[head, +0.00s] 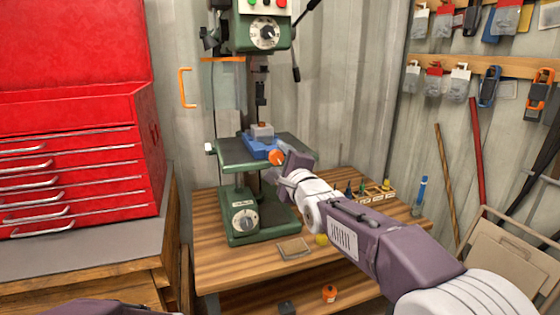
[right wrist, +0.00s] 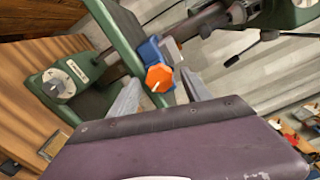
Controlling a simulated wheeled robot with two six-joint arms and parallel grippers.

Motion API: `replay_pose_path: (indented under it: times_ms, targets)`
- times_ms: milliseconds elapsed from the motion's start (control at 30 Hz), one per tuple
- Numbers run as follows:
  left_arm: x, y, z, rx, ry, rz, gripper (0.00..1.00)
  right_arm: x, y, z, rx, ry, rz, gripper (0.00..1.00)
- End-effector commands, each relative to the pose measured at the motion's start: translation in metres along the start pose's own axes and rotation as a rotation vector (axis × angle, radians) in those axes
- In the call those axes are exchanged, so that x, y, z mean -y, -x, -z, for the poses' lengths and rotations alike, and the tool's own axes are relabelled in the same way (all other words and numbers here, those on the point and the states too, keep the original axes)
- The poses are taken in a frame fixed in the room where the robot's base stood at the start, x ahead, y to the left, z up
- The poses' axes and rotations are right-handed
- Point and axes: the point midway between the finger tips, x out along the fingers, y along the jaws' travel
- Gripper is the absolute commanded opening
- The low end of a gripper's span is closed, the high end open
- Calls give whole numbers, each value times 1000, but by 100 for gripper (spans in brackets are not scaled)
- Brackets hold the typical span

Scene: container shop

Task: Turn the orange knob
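The orange knob (head: 277,157) is on the front end of a blue vise (head: 258,146) on the drill press table. In the right wrist view the knob (right wrist: 158,78) is faceted with a pale line on its face. My right gripper (head: 284,171) is just in front of the knob, at its lower right in the head view. In the right wrist view its two grey fingers stand apart, with the knob between their tips in the picture. I cannot tell whether they touch it. My left gripper is out of the head view; only a bit of purple arm shows at the bottom left.
The green drill press (head: 245,215) stands on a wooden bench (head: 210,237). A clear guard with an orange handle (head: 186,88) hangs left of the drill. A red tool chest (head: 70,120) is at the left. A small wooden tray (head: 375,192) sits behind my right arm.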

Motion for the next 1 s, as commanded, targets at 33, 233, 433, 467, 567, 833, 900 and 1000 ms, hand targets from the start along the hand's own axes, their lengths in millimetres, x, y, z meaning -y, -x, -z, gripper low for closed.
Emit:
replay_pose_path:
  times_ms: [33, 233, 433, 467, 567, 833, 900, 1000]
  targets:
    - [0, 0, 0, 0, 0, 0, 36, 0, 0, 0, 0, 0, 0, 57]
    - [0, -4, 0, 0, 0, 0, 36, 0, 17, 0, 0, 0, 2, 57]
    - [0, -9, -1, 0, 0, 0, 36, 0, 60, 0, 1, 0, 2, 57]
    - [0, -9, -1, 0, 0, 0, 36, 0, 66, 0, 0, 0, 2, 57]
    - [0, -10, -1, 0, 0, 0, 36, 0, 81, 0, 0, 0, 1, 57]
    - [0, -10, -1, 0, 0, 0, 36, 0, 91, 0, 0, 0, 0, 57]
    - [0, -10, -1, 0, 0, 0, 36, 0, 91, 0, 0, 0, 0, 57]
    - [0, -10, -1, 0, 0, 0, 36, 1, 91, 6, -11, 0, 2, 57]
